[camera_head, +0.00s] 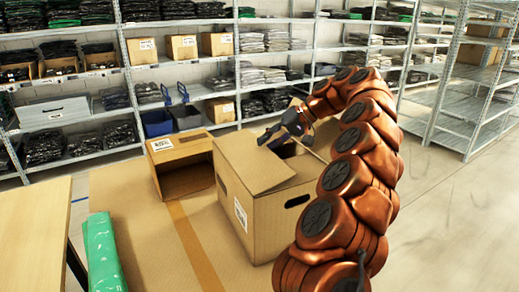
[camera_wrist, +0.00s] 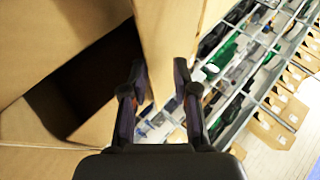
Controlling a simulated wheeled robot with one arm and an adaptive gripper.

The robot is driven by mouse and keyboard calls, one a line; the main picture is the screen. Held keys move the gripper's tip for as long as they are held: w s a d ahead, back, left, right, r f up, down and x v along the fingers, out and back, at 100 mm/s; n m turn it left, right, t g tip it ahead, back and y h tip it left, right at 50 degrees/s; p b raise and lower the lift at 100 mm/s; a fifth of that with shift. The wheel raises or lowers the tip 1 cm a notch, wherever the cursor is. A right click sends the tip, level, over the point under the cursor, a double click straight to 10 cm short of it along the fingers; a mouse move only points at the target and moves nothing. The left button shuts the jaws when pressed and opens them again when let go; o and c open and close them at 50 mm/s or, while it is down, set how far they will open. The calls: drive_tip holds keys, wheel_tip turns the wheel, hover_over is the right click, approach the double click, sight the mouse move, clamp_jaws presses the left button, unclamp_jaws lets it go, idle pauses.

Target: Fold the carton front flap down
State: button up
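The large brown carton (camera_head: 278,222) stands on the brown work surface, with a white label and a dark hand hole. One top flap (camera_head: 252,165) lies across the left part of its top; the right part shows a dark opening. My gripper (camera_head: 268,138) is above the carton's far top edge. In the wrist view, its two dark fingers (camera_wrist: 160,70) stand apart, on either side of a cardboard panel (camera_wrist: 165,40). I cannot tell whether they touch it. The dark carton interior (camera_wrist: 95,75) shows left of the fingers. My arm hides part of the carton's right side.
A smaller open carton (camera_head: 183,150) stands close to the left of the large one. A green package (camera_head: 102,252) lies at the front left beside a wooden table (camera_head: 32,225). Shelves with folded goods (camera_head: 150,72) line the back. Open floor (camera_head: 450,220) is at the right.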

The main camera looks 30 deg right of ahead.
drive_tip(key=shift+v, duration=2.45)
drive_tip(key=shift+r, duration=0.2)
